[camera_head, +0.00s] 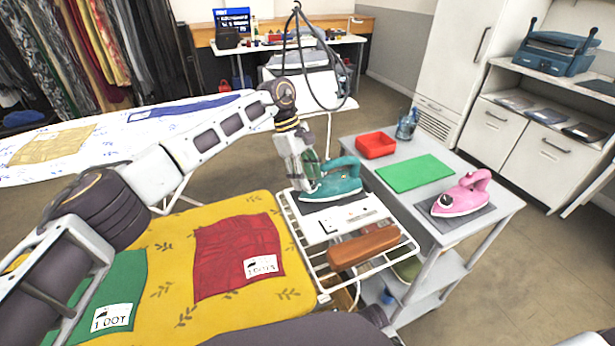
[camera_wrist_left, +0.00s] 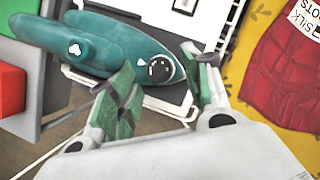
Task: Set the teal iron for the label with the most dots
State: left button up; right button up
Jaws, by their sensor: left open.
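The teal iron (camera_head: 338,184) rests on a white wire rack (camera_head: 322,268) at the end of the yellow ironing board. My left gripper (camera_head: 310,178) is over the iron's left end. In the left wrist view it is open, its fingers (camera_wrist_left: 163,75) on either side of a dark round dial (camera_wrist_left: 160,70) on the teal iron (camera_wrist_left: 85,45); contact cannot be told. A red cloth (camera_head: 225,245) carries a white label (camera_head: 261,266) ending in "DOTS", its number unclear. A green cloth (camera_head: 125,275) carries a label (camera_head: 112,318) reading "1 DOT". The right gripper is out of view.
A grey cart (camera_head: 450,238) to the right holds a pink iron (camera_head: 462,195), a green mat (camera_head: 415,171), a red tray (camera_head: 375,145) and a blue bottle (camera_head: 406,125). A brown block (camera_head: 370,246) lies on the rack. Another ironing board (camera_head: 110,142) stands behind my arm.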

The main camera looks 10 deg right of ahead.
pick_arm(q)
jog(key=v, duration=1.1)
jog(key=shift+r, duration=0.2)
jog(key=shift+w+a, duration=0.15)
jog(key=shift+w, duration=0.05)
